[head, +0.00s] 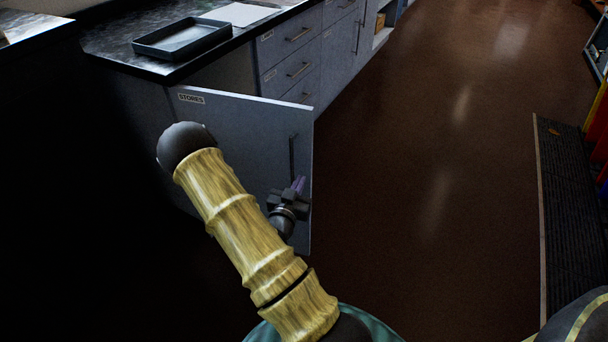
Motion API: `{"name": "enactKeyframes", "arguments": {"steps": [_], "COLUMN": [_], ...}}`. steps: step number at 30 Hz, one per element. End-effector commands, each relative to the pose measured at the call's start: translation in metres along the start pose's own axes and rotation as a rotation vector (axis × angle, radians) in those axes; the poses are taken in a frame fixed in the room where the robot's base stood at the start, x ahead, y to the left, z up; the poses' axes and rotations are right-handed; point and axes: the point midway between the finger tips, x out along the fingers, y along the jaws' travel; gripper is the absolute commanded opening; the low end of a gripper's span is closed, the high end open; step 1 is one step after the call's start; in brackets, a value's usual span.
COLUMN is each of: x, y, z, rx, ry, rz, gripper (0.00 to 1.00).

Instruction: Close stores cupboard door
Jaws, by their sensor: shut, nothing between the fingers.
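The stores cupboard door (238,125) is a grey panel with a label reading STORES at its upper left. It stands open, swung out from the counter front into the floor space. A dark vertical bar handle (292,157) is near its right edge. My gripper (299,186) is shut and empty, in front of the door's face just below the handle. I cannot tell whether the fingers touch the door. My arm covers the lower left and middle of the door, and the cupboard's inside is mostly hidden.
A dark countertop (120,48) carries a grey tray (182,38) and a pale sheet (240,13). Labelled drawers (290,55) line the counter beyond the door. The brown floor (430,160) to the right is clear up to a dark ribbed mat (572,215).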

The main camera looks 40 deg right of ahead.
Motion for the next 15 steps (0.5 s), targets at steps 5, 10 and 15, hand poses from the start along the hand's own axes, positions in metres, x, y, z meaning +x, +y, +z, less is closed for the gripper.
{"name": "enactKeyframes", "arguments": {"steps": [5, 10, 15], "x": [0.030, 0.043, 0.045], "y": [0.000, 0.000, 0.000], "z": [0.000, 0.000, 0.000], "rx": [0.002, 0.001, -0.001], "ry": [0.002, 0.000, -0.001], "rz": [0.001, 0.000, 0.000], "gripper": [0.00, 0.00, 0.00]}}
